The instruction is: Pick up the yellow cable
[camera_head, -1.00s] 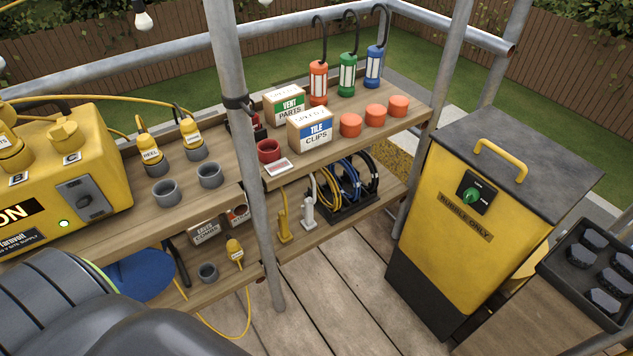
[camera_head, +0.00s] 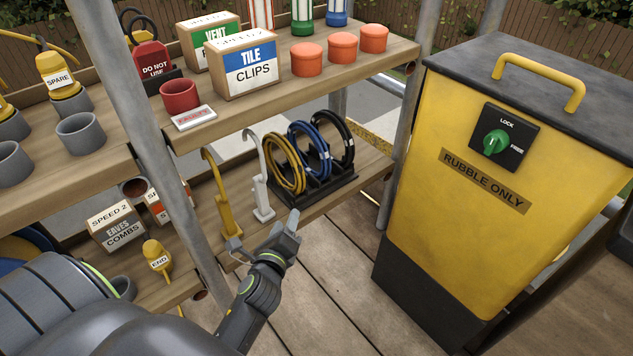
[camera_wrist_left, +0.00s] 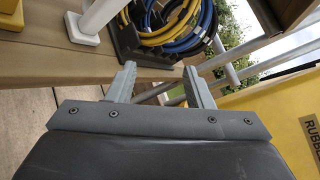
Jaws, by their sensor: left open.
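The yellow cable (camera_head: 287,165) is a coil standing upright in a black rack (camera_head: 312,191) on the lower shelf. A blue coil (camera_head: 310,150) and a black coil (camera_head: 338,138) stand in the same rack to its right. My left gripper (camera_head: 268,238) is open and empty, in front of and below the rack. In the left wrist view its two fingers (camera_wrist_left: 158,84) are apart, with the yellow cable (camera_wrist_left: 172,30) and blue coil (camera_wrist_left: 204,35) beyond them, not between the tips. My right gripper is out of view.
A yellow hook tool (camera_head: 224,215) and a white one (camera_head: 262,200) stand left of the rack. A grey pole (camera_head: 165,150) rises at left. A yellow rubble bin (camera_head: 480,230) stands at right. The upper shelf holds a tile clips box (camera_head: 247,72) and orange caps (camera_head: 342,47).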

